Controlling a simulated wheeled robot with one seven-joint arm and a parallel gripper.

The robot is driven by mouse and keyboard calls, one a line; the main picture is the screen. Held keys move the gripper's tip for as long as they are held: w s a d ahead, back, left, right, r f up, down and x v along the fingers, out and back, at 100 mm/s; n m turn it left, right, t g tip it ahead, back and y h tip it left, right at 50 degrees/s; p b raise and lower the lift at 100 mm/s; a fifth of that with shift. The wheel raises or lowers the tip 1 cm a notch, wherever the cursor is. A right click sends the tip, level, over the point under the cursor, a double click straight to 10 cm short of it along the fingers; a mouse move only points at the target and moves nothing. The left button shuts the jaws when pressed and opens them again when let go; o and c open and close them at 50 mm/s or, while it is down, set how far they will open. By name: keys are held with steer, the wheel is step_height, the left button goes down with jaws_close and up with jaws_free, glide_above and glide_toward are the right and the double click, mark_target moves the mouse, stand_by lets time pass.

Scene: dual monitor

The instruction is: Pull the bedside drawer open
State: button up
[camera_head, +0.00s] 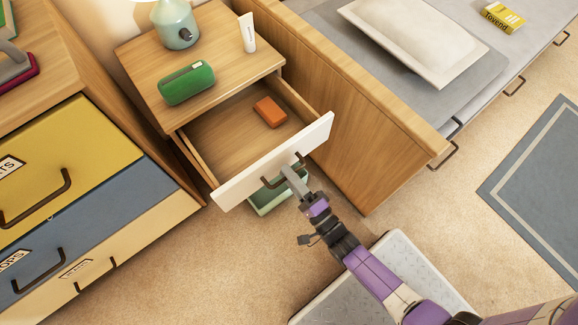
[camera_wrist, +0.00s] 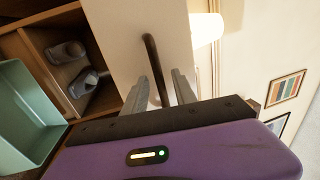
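The bedside drawer (camera_head: 236,133) stands pulled well out of the wooden nightstand (camera_head: 131,62); its inside shows in the head view. Its white front (camera_head: 232,186) carries a dark curved handle (camera_head: 268,184), which also shows in the wrist view (camera_wrist: 149,50). My gripper (camera_head: 291,172) is at the handle, in front of the drawer front. In the wrist view my gripper (camera_wrist: 165,75) has its two fingers apart, with the handle bar between them and a gap visible at the right finger. Exact contact with the bar is hard to tell.
An orange box (camera_head: 269,112) lies in the drawer. A green case (camera_head: 187,83), white tube (camera_head: 247,33) and lamp base (camera_head: 176,24) stand on the nightstand. A green bin (camera_head: 272,199) is below. The bed's wooden side (camera_head: 330,90) closes off the right; a dresser (camera_head: 70,190) stands left.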

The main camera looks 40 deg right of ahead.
steer(key=s+f, duration=0.1)
steer(key=s, duration=0.6)
steer(key=shift+s+f, duration=0.2)
steer(key=shift+s, duration=0.15)
stand_by(0.5)
